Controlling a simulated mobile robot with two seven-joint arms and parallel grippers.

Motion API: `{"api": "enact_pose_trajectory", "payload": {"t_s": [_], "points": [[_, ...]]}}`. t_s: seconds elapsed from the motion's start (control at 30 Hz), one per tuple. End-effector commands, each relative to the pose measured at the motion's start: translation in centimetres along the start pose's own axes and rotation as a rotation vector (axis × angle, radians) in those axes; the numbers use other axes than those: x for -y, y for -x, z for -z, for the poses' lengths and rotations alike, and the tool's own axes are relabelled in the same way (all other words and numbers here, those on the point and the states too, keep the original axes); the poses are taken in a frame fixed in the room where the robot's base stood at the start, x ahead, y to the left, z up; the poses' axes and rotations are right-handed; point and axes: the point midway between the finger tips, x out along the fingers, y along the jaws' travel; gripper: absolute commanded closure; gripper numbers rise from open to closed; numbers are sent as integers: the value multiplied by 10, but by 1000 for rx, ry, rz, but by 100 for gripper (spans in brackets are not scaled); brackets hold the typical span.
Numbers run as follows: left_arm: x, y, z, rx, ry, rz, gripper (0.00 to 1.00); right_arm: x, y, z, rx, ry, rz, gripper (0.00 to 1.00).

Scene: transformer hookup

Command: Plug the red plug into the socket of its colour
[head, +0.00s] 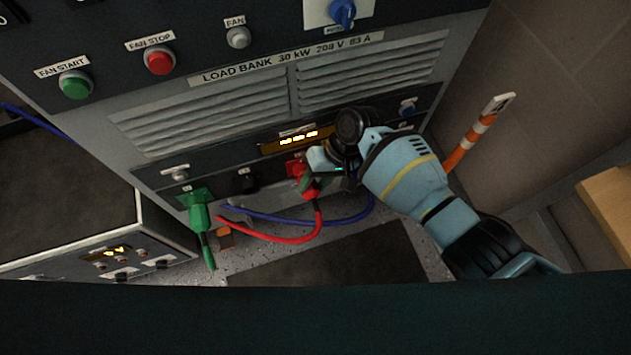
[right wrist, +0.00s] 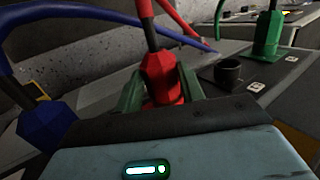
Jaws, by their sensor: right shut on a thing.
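The red plug (head: 309,187), with a red cable trailing from it, is at the red socket (head: 294,167) on the lower panel of the load bank. In the right wrist view, the red plug (right wrist: 161,76) stands between my two fingers. My right gripper (head: 314,181) is shut on it, and its fingers also show in the right wrist view (right wrist: 160,92). The plug's front end and most of the socket are hidden, so I cannot tell how deep the plug sits. My left gripper is not in view.
A green plug (head: 199,215) stands in the green socket to the left. A black socket (head: 246,182) between them is empty. A blue plug (right wrist: 45,125) is close beside my gripper. Blue cable (head: 280,217) crosses the floor. An orange-white post (head: 470,142) stands right.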

Motion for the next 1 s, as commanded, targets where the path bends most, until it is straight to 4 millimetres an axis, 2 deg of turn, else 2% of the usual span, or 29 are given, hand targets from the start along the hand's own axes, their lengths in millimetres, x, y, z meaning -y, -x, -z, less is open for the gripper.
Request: {"api": "enact_pose_trajectory", "payload": {"t_s": [0.27,0.3,0.5,0.67,0.77,1.0], "points": [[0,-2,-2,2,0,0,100,0,1,4,-2,1,0,95],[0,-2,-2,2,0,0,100,1,1,4,-3,1,0,60],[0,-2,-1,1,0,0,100,0,1,4,-2,1,0,36],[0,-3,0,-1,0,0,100,0,1,4,-1,1,0,36],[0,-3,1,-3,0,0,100,0,0,4,0,0,-1,26],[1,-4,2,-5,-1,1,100,0,0,4,0,0,-1,25]]}}
